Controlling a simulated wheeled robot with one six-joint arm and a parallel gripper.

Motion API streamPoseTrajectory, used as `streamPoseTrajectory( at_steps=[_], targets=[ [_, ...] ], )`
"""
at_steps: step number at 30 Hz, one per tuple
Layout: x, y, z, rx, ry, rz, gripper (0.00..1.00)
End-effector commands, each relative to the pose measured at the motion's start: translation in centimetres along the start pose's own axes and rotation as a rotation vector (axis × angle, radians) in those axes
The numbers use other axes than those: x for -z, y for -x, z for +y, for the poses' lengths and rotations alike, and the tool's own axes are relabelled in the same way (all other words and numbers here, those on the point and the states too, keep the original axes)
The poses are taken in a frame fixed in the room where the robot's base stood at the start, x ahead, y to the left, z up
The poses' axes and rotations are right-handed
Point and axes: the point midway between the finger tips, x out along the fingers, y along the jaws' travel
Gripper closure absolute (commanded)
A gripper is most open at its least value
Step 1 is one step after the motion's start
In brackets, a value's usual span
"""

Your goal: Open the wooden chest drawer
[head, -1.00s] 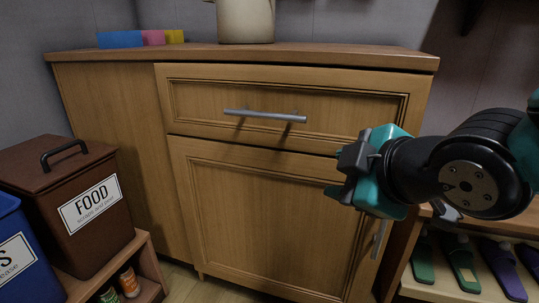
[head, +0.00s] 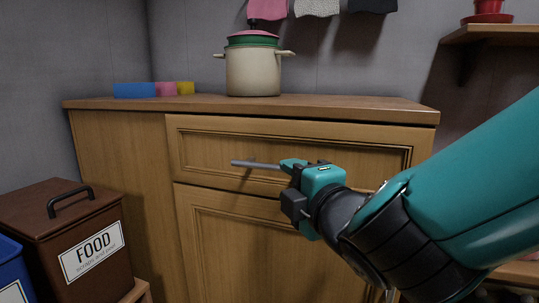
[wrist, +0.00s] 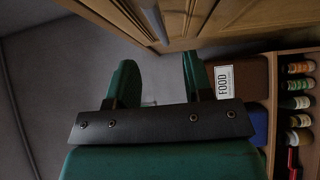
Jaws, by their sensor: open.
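The wooden chest drawer (head: 215,145) is the wide top front of the wooden cabinet in the head view, and it looks closed. Its grey bar handle (head: 255,164) runs across the middle, with its right end hidden behind my gripper (head: 289,183). My gripper is open in front of that right part of the handle. In the wrist view the handle (wrist: 153,22) is ahead of my gripper (wrist: 158,72), roughly in line with the gap between the green fingers. It seems not between them, and contact cannot be told.
A cabinet door (head: 230,235) is below the drawer. A cream pot (head: 253,75) and coloured blocks (head: 135,90) stand on the cabinet top (head: 340,103). A brown FOOD bin (head: 85,220) stands at the left. Bottles (wrist: 300,102) lie in a shelf in the wrist view.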

Motion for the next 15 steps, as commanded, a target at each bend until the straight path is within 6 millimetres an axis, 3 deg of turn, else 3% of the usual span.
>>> streamPoseTrajectory(
  at_steps=[6, 15],
  targets=[
    [-0.1, -4.9, -0.2, -0.001, -0.002, -0.004, 0.53],
    [0.0, -8.3, -0.2, 0.002, 0.000, 0.000, 0.53]
  ],
)
